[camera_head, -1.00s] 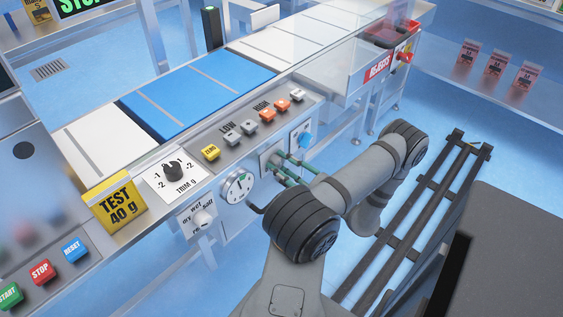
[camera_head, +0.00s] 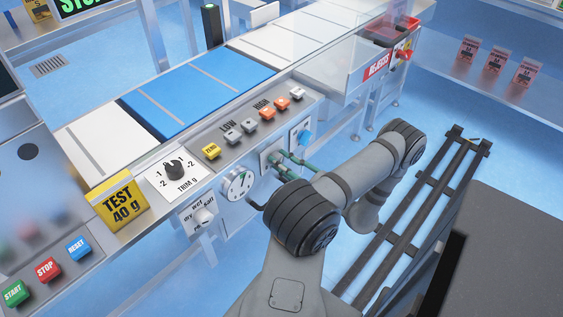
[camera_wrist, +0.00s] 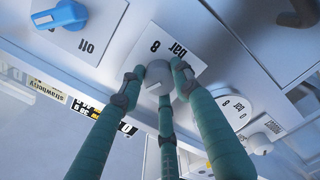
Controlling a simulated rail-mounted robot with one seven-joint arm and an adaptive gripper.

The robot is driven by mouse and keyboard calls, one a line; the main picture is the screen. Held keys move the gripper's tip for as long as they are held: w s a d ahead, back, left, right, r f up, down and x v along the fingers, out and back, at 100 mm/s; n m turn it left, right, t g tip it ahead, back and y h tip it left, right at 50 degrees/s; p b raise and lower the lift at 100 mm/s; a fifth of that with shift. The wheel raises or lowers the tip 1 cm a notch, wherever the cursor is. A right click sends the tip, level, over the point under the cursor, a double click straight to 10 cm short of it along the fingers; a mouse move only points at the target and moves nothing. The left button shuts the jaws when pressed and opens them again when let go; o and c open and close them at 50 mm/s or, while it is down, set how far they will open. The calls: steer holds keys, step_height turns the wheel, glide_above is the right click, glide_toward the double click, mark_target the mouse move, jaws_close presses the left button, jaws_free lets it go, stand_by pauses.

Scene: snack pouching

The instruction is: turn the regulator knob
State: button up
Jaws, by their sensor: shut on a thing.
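The regulator knob (camera_wrist: 157,76) is a small pale grey knob on a white plate marked "8" and "bar" in the wrist view. The fingers hide the regulator knob there.
The blue knob, beside an "off" label, is at upper left in the wrist view (camera_wrist: 62,15). A row of buttons (camera_head: 250,126) and a trim dial (camera_head: 175,171) sit above the panel. A yellow test block (camera_head: 119,200) stands left. A dark rail (camera_head: 415,215) runs along the floor.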

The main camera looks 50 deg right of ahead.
steer(key=shift+a, duration=0.25)
steer(key=o, duration=1.1)
steer(key=shift+c, duration=0.2)
steer(key=shift+o, duration=0.4)
steer(key=shift+d, duration=0.1)
steer(key=s+a, duration=0.1)
steer(key=s, duration=1.1)
steer(key=shift+a, duration=0.15)
